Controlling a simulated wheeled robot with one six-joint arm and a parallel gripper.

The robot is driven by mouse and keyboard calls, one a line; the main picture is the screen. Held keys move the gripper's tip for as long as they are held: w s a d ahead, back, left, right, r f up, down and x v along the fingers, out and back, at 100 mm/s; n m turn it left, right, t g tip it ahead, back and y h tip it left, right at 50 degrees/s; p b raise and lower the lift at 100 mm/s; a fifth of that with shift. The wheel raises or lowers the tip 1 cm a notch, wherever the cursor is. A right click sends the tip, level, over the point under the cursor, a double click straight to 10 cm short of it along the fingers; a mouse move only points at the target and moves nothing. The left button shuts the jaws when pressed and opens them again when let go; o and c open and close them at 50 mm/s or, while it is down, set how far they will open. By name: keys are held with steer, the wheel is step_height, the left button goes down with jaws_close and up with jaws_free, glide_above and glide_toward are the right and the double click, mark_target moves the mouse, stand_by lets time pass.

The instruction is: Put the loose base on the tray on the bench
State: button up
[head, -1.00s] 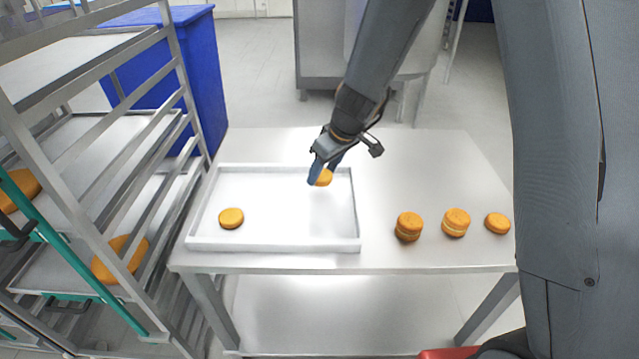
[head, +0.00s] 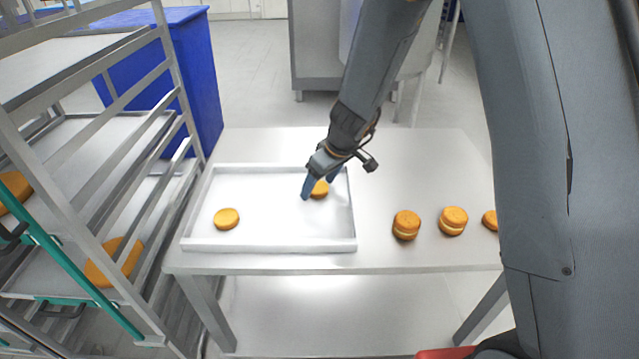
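My gripper (head: 321,184) is over the back right part of the tray on the bench. It is shut on a single orange-brown round, the loose base (head: 319,189), with a blue finger on each side. The base is at or just above the tray floor; I cannot tell whether it touches. The tray (head: 270,247) is shallow, pale and low-rimmed, on the left of the metal bench (head: 420,262). Another single round (head: 227,219) lies in the tray at the front left.
Two filled rounds (head: 406,225) (head: 453,221) and a single round (head: 490,220) stand on the bench, right of the tray. A rack (head: 75,200) with trays and larger rounds is close on the left. A blue bin (head: 205,85) stands behind it. The tray's middle is clear.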

steer(key=shift+r, duration=0.1)
steer(key=shift+r, duration=0.3)
steer(key=v, duration=1.1)
steer(key=s+d+f+m+g+h, duration=0.1)
steer(key=s+d+m, duration=0.3)
steer(key=s+d, duration=0.3)
steer(key=s+d+f+m+h, duration=0.1)
steer(key=s+d+m, duration=0.3)
steer(key=s, duration=0.8)
steer(key=d+h, duration=0.1)
steer(key=d, duration=0.1)
steer(key=shift+d+m+g+b, duration=0.3)
steer(key=shift+d+g+b, duration=0.1)
